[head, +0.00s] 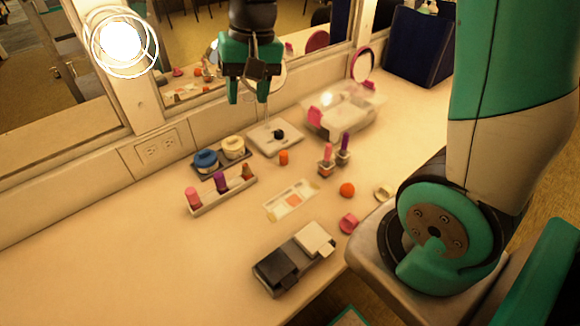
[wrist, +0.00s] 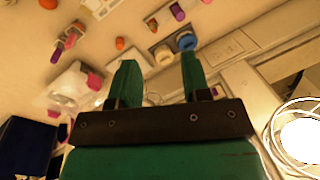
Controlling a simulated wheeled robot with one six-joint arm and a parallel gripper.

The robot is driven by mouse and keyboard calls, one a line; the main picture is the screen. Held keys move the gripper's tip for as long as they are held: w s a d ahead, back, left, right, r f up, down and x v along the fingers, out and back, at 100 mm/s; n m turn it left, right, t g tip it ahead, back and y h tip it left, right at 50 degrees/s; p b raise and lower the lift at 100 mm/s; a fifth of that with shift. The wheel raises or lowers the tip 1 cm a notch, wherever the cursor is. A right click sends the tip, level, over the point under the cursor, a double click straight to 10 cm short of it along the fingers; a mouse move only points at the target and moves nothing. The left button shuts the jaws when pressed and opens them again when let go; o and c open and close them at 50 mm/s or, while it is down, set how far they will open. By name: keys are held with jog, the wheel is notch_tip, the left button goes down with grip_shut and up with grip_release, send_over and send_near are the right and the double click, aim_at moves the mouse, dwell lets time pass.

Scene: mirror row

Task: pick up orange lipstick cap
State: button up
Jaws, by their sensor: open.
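A small orange cylinder (head: 284,158), which looks like the orange lipstick cap, stands on the counter in front of a small pale stand with a black knob. It also shows in the wrist view (wrist: 120,43), just left of the finger tips. My gripper (head: 248,93) is open and empty, its green fingers pointing down, high above the counter near the mirror. In the wrist view my gripper (wrist: 159,64) shows two spread fingers with nothing between them. A rounder orange thing (head: 347,190) lies farther right and nearer the front.
A blue jar (head: 205,160) and a cream jar (head: 233,147) stand left of the cap. A lipstick rack (head: 222,196) is in front of them. Two upright lipsticks (head: 326,160) and (head: 343,150) stand right of the cap. A clear box (head: 340,112) is behind. The left counter is clear.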

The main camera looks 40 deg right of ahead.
jog(key=w+d+f+m+h+b, duration=0.1)
jog(key=w+d+f+m+b, duration=0.1)
jog(key=w+d+f+m, duration=0.4)
jog(key=w+d+f+m+h+b, duration=0.1)
jog(key=w+d+f+m+b, duration=0.2)
jog(key=d+f, duration=0.55)
jog(key=p, duration=0.3)
send_over(284, 153)
jog(key=shift+m+g, duration=0.3)
notch_tip(284, 153, down, 11)
jog(key=shift+w+r, duration=0.1)
jog(key=shift+r, duration=0.05)
jog(key=shift+f+p, duration=0.5)
jog(key=shift+f, duration=2.35)
jog(key=c, duration=0.6)
